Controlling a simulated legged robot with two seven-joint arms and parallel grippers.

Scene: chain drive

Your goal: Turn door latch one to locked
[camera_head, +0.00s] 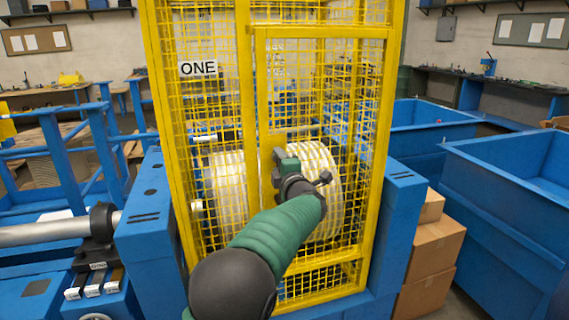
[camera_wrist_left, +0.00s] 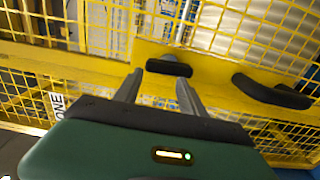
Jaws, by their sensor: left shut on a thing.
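The yellow mesh guard door (camera_head: 318,32) stands in front of a large pale ribbed drum, with a sign "ONE" (camera_head: 198,67) at its upper left. My left gripper (camera_head: 279,156) reaches to the yellow plate on the door's left post; the arm hides part of the door. A second black handle (camera_wrist_left: 272,92) sits to the right on the same yellow bar. My right gripper is not in view.
Blue machine housings flank the cage. A lever box (camera_head: 98,268) labelled ONE is at lower left, beside a grey shaft (camera_head: 45,232). Cardboard boxes (camera_head: 430,250) and blue bins (camera_head: 505,180) stand to the right.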

